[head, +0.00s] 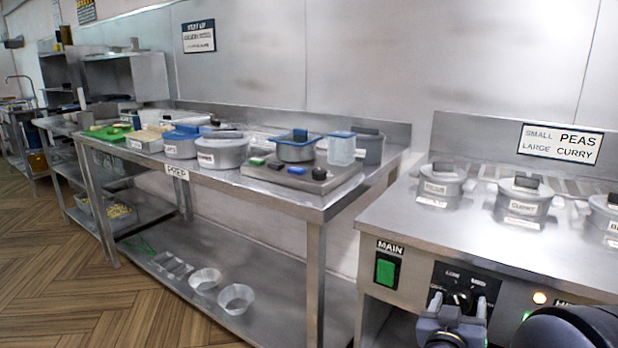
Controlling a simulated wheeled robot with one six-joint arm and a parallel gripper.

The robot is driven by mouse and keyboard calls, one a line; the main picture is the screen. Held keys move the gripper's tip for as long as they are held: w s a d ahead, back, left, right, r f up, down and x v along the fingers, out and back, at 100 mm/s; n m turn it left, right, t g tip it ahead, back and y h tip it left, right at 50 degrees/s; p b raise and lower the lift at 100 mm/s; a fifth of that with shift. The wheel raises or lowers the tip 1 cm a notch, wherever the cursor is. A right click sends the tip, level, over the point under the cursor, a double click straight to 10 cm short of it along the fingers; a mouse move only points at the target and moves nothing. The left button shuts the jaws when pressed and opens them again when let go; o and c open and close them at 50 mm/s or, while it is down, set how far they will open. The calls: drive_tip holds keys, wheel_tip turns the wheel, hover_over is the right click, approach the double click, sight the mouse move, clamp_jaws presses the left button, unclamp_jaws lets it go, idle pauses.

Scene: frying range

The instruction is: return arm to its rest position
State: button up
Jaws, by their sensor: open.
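My gripper (457,310) is at the bottom right of the head view, with its two grey fingers apart and nothing seen between them. It is in front of the range's control panel (451,282), close to the black dial with LOW and MED marks. I cannot tell whether it touches the dial. A dark rounded part of my arm shows at the bottom right corner. The rest of the arm is out of view.
To the left, a steel prep table (315,203) carries pots and boards. Wooden floor is free at lower left.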

drive_tip(key=s+a+m+b, duration=0.3)
drive_tip(key=s+m, duration=0.3)
drive_tip(key=m, duration=0.4)
drive_tip(key=shift+s+a+m, duration=0.15)
drive_tip(key=shift+a+m, duration=0.25)
drive_tip(key=shift+a, duration=0.15)
drive_tip(key=shift+d, duration=0.1)
idle(0.4)
